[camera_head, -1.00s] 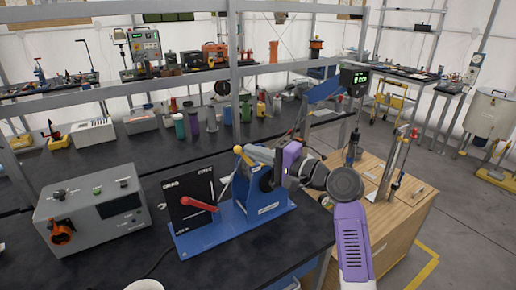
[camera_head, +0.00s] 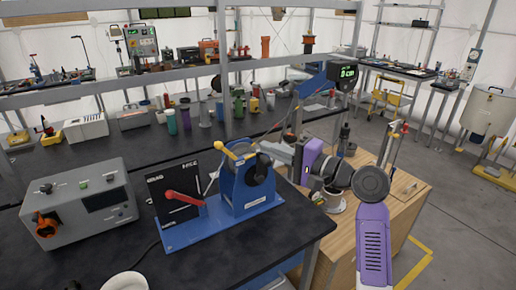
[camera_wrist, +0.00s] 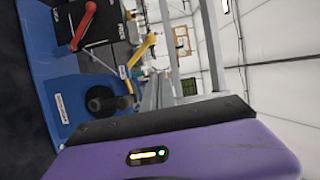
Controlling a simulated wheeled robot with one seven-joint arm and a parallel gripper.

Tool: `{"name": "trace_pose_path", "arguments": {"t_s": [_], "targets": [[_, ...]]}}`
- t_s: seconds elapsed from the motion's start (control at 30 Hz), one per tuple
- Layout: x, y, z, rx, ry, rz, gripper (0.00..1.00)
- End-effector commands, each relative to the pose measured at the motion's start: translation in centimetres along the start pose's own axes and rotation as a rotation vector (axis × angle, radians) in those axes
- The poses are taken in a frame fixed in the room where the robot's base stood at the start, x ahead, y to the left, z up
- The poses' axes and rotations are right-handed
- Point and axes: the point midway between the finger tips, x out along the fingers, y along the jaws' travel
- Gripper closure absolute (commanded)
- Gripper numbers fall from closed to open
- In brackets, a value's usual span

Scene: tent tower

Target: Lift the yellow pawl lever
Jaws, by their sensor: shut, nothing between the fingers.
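The yellow pawl lever (camera_head: 236,152) sits at the top of a blue winch stand (camera_head: 240,195) on the black bench. Its knob end points up and left. In the wrist view the lever (camera_wrist: 142,50) appears above the blue stand's dark round hub (camera_wrist: 104,100). My gripper (camera_head: 272,152) is just right of the lever and the stand, shut and empty. The fingertips are small and partly lost against the background. In the wrist view, my purple gripper housing fills the bottom. Lever and gripper look apart.
A black panel with a red handle (camera_head: 184,197) stands left of the lever on the same blue base. A grey control box (camera_head: 80,205) is farther left. A white cup (camera_head: 125,282) is near the front edge. A wooden cabinet (camera_head: 385,215) stands right.

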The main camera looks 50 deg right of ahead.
Motion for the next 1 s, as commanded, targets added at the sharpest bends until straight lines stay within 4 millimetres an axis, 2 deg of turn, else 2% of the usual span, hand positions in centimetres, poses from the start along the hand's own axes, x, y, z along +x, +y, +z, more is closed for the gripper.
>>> {"name": "trace_pose_path", "arguments": {"t_s": [0.1,0.3,1.0], "targets": [[-2.0,0.1,-0.1,-0.001,0.003,-0.001,1.00],[-3.8,-0.1,0.0,0.000,0.000,0.001,1.00],[-4.0,-0.1,0.0,-0.003,0.000,0.000,1.00]]}}
